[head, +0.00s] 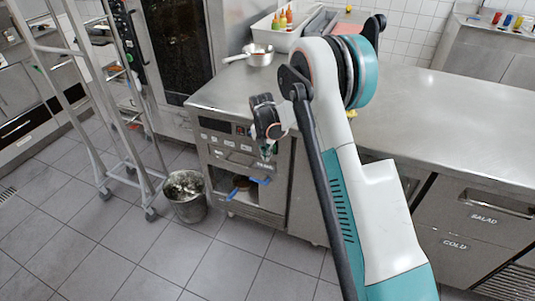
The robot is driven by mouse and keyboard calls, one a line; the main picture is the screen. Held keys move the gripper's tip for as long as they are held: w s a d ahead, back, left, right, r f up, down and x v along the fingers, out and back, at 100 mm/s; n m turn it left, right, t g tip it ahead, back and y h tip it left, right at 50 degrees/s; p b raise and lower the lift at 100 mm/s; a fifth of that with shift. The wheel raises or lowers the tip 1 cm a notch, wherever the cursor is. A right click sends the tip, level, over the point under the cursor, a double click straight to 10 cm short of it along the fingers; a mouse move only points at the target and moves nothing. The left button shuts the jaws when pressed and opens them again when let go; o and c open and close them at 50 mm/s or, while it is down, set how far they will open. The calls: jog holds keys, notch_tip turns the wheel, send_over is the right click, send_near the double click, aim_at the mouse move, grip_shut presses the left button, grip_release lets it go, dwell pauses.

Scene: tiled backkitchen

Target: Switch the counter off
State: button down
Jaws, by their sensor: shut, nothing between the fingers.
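The steel counter (450,115) runs from the middle to the right. Its left end unit has a dark control panel (218,126) with a small display and pale markings, high on the front face. My gripper (267,153) hangs in front of the right part of this panel, pointing down, and looks shut and empty. It hides part of the panel and the face below it. I cannot tell whether it touches the panel. Any switch is too small or hidden to make out, and so is its state.
A metal bucket (187,207) stands on the floor left of the counter, beside a wheeled rack (83,85). A saucepan (259,56) and a white bin with bottles (277,36) are on the counter. Blue-handled things (258,181) sit in the open bay below. The floor in front is clear.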

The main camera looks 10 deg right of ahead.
jog(key=shift+r+p, duration=0.35)
jog(key=shift+r, duration=0.45)
